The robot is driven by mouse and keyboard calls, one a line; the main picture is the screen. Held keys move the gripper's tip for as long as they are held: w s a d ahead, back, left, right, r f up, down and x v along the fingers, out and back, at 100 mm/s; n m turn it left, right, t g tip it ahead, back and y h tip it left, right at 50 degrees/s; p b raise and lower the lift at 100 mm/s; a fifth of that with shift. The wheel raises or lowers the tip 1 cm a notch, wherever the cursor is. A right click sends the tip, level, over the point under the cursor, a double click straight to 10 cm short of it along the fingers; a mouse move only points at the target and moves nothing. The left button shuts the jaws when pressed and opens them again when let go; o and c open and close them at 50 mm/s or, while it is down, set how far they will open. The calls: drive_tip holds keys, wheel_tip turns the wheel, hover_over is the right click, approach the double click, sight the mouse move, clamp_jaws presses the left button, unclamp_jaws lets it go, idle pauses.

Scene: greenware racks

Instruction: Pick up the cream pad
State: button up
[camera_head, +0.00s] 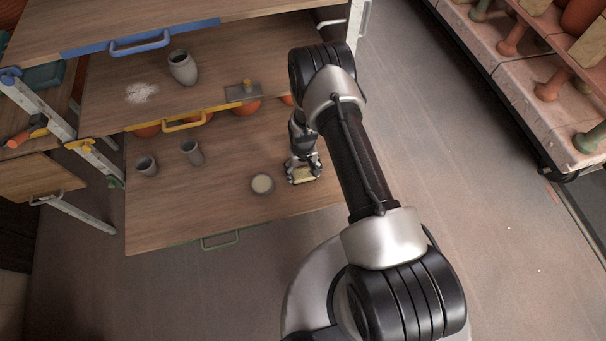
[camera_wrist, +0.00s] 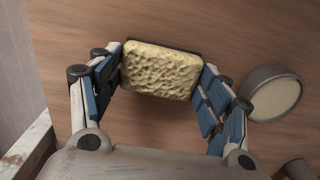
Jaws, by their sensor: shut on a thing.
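The cream pad (camera_wrist: 160,70) is a rough, sponge-like block with a dark edge behind it. In the wrist view it sits between the two blue-lined fingers of my gripper (camera_wrist: 163,85), which touch it at both ends. In the head view the pad (camera_head: 303,175) shows small under my gripper (camera_head: 303,169), at the right part of the lowest wooden shelf board (camera_head: 215,225). I cannot tell whether the pad still touches the board.
A round grey dish with pale contents (camera_head: 262,185) is close left of the pad; it also shows in the wrist view (camera_wrist: 272,95). Two grey cups (camera_head: 147,166) (camera_head: 192,152) stand farther left. A higher board (camera_head: 215,85) holds a grey vase (camera_head: 183,68) and a flat tool (camera_head: 243,91).

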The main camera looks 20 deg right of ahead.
sight(303, 173)
drive_tip(key=shift+c, duration=1)
drive_tip(key=shift+r, duration=0.1)
wheel_tip(303, 173, up, 20)
drive_tip(key=p, duration=0.5)
drive_tip(key=shift+p, duration=0.3)
drive_tip(key=o, duration=0.5)
drive_tip(key=c, duration=0.4)
